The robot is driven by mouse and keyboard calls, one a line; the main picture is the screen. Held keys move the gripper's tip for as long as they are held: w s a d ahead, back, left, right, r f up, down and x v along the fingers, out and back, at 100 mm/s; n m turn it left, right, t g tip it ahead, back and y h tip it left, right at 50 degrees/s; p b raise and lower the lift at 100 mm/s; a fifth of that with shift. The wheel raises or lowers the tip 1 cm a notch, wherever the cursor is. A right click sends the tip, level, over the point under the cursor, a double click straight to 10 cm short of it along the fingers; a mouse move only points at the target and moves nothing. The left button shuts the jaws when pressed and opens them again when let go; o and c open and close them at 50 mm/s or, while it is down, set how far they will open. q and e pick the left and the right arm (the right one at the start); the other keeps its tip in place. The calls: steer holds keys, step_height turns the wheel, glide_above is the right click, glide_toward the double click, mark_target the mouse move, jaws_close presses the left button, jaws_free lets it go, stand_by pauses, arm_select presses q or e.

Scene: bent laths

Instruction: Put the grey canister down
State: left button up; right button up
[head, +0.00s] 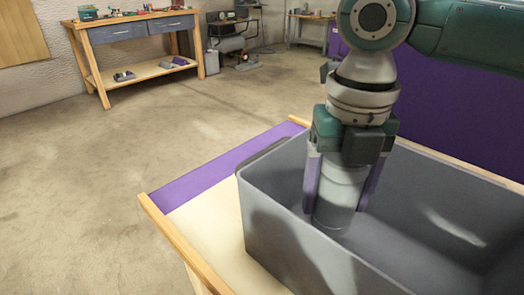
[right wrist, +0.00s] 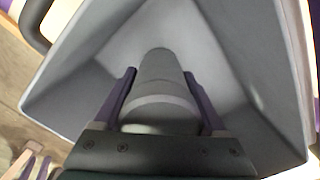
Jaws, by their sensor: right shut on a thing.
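The grey canister (head: 338,198) is a light grey cylinder. My right gripper (head: 340,185) is shut on it, with one purple finger on each side. It hangs down into a large grey bin (head: 262,215), upright or nearly so, near the bin's left end. Whether its base touches the bin's floor I cannot tell. In the right wrist view the canister (right wrist: 158,85) lies between the two fingers (right wrist: 160,105) and points away into the bin (right wrist: 75,55). My left gripper does not show clearly in either view.
The bin stands on a pale wooden table (head: 215,225) with raised wooden edges and a purple strip (head: 225,168) at its left end. The bin's right part (head: 450,215) looks empty. A workbench (head: 135,50) stands far back across the open floor.

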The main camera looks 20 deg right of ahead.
mark_target(332, 216)
step_height(332, 216, down, 4)
steer(key=shift+r+b, duration=0.1)
steer(key=shift+b, duration=0.4)
steer(key=o, duration=1.6)
steer(key=shift+f, duration=0.2)
step_height(332, 216, up, 12)
steer(key=p, duration=0.3)
steer(key=shift+f, duration=0.2)
steer(key=shift+r, duration=0.4)
